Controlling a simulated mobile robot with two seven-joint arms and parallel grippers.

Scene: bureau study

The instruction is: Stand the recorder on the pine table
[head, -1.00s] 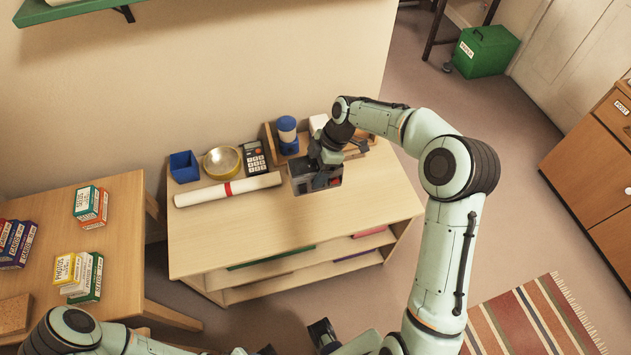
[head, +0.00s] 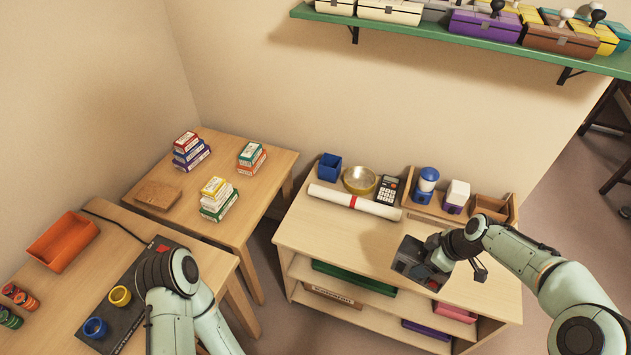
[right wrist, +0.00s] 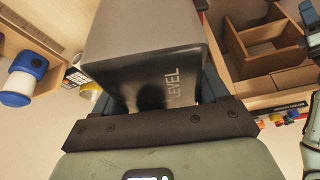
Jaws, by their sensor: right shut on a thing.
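The recorder (head: 408,256) is a dark grey, boxy device with a red patch, over the front right of the light wood shelf unit's top (head: 335,232). My right gripper (head: 436,254) is shut on it. In the right wrist view the recorder's grey casing (right wrist: 145,45), lettered LEVEL, fills the space between the fingers. I cannot tell for sure whether its underside touches the top. A light wood table (head: 262,197), which may be the pine table, stands at centre left with small boxes on it. My left arm shows at lower left, its gripper out of view.
Behind the recorder are a white roll (head: 352,202), a brass bowl (head: 359,179), a calculator (head: 387,189) and a wooden rack (head: 437,211). Stacked boxes (head: 219,198) and a cork block (head: 158,194) occupy the table. An orange tray (head: 63,241) lies further left.

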